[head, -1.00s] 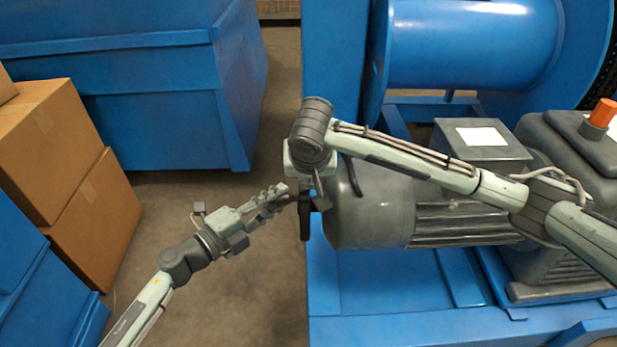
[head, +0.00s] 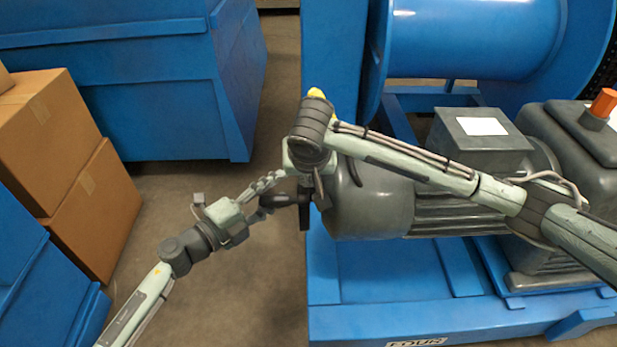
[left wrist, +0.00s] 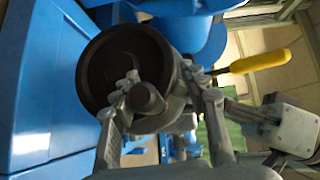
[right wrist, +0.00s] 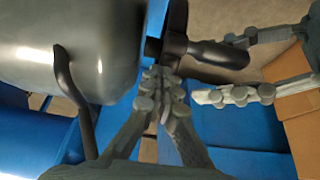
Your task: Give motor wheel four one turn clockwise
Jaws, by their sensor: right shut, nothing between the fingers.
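The motor wheel is a dark disc, seen edge-on in the head view (head: 304,207) at the left end of the grey motor (head: 370,205). It shows face-on in the left wrist view (left wrist: 100,68). Its dark crank handle (right wrist: 222,54) sticks out from the wheel. My left gripper (head: 268,192) is open, with its fingers spread on either side of the handle in the left wrist view. My right gripper (right wrist: 163,82) is shut and empty, close beside the wheel and the motor's end. In the head view the right arm's wrist hides its fingers.
A blue frame (head: 370,310) carries the motor, with a partly visible plate (head: 416,343) at its front edge. A yellow piece (head: 315,92) shows above my right arm's bend. Cardboard boxes (head: 50,140) and a blue container (head: 165,110) stand left. Floor between is clear.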

